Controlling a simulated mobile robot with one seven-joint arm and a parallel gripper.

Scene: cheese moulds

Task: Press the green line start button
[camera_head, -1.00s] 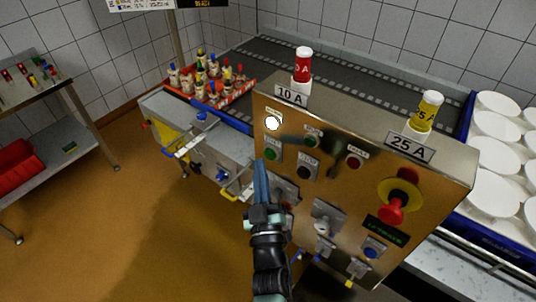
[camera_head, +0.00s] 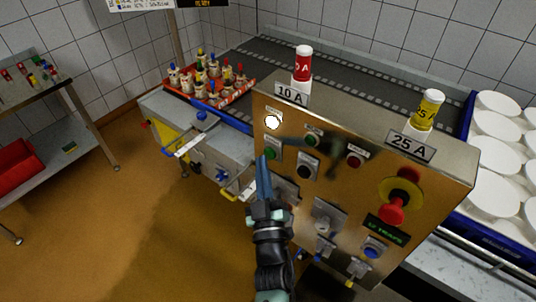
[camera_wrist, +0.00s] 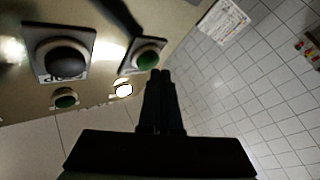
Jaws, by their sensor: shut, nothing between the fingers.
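The green start button (camera_head: 272,154) sits on a square plate at the left of the steel control panel (camera_head: 341,190). My gripper (camera_head: 262,158) is shut and empty, its fingertips just left of the button and partly over its plate. In the wrist view the green button (camera_wrist: 148,60) is just above and left of my closed fingertips (camera_wrist: 160,74). I cannot tell whether they touch it. The black stop button (camera_head: 306,171) is to its right, and it also shows in the wrist view (camera_wrist: 67,60).
A lit white lamp (camera_head: 272,122) is above the green button. A green lamp (camera_head: 312,139), a red lamp (camera_head: 354,159) and a red emergency knob (camera_head: 392,211) are further right. Switches and fuse holders (camera_head: 302,70) crowd the panel. Open floor (camera_head: 130,220) lies left.

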